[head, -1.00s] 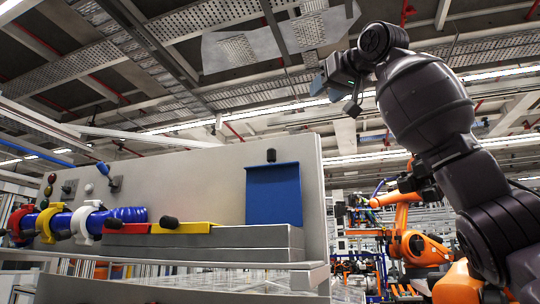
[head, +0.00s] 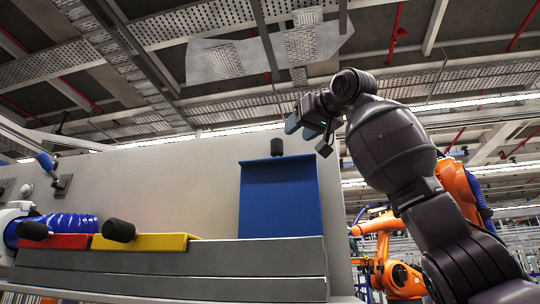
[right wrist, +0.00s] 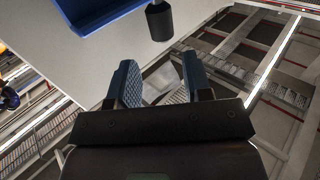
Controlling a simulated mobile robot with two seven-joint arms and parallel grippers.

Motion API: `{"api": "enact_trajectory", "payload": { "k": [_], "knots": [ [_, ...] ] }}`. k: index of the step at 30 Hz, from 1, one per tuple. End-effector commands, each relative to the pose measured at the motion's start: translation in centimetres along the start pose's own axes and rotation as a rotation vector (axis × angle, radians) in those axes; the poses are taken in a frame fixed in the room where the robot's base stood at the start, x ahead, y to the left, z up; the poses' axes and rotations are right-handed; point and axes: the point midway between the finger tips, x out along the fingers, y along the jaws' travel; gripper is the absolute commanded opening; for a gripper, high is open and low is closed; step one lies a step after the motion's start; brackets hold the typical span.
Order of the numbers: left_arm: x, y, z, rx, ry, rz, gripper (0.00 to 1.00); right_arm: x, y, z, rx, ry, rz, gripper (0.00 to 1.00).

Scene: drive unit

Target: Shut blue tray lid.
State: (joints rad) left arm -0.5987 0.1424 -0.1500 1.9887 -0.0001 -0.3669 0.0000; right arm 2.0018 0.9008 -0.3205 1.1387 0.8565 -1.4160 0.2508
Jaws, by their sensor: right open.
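The blue lid (head: 280,198) stands upright, open, at the right end of the grey tray unit (head: 170,265). A black knob (head: 277,147) is at its top edge. My right gripper (head: 301,126) is open and empty, above and to the right of the knob in the head view. In the right wrist view, the blue lid (right wrist: 97,14) and its black knob (right wrist: 160,21) show at the top, beyond my open fingers (right wrist: 160,84) and apart from them. My left gripper is not in view.
The red lid (head: 67,241) and yellow lid (head: 160,242) lie flat to the left, each with a black knob. A grey panel (head: 190,185) stands behind the tray unit. A blue ribbed hose (head: 70,228) is at far left. Orange robot arms (head: 398,280) stand behind at right.

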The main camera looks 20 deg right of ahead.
Motion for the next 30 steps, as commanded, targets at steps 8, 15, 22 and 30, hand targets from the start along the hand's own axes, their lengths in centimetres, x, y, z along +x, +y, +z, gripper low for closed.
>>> {"api": "enact_trajectory", "payload": {
  "k": [8, 15, 22, 30],
  "knots": [
    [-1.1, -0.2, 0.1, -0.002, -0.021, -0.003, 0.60, 3.3, 0.0, -0.2, 0.000, -0.003, 0.001, 0.46],
    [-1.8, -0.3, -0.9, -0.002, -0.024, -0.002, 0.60, 7.5, 0.0, -0.2, 0.001, -0.004, 0.001, 0.46],
    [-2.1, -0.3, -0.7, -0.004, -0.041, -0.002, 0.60, 10.0, 0.0, -0.1, 0.000, -0.003, 0.000, 0.46],
    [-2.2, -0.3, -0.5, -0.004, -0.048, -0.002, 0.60, 10.7, 0.0, 0.0, 0.000, -0.001, 0.001, 0.46]
  ]
}}
